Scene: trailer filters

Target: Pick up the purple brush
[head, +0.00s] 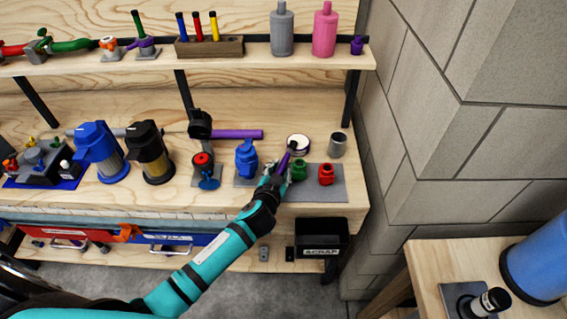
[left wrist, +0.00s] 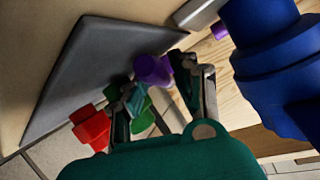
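The purple brush (head: 284,161) is at the fingers of my left gripper (head: 277,172), over the grey mat on the workbench. It leans up and to the right, with a dark upper end. In the left wrist view, a rounded purple part (left wrist: 153,70) shows between the fingertips of my left gripper (left wrist: 157,82), which stand apart on either side of it. I cannot tell whether they press on it. My right gripper is not in view.
A round white-topped tin (head: 298,143) and a metal cup (head: 338,145) are behind.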

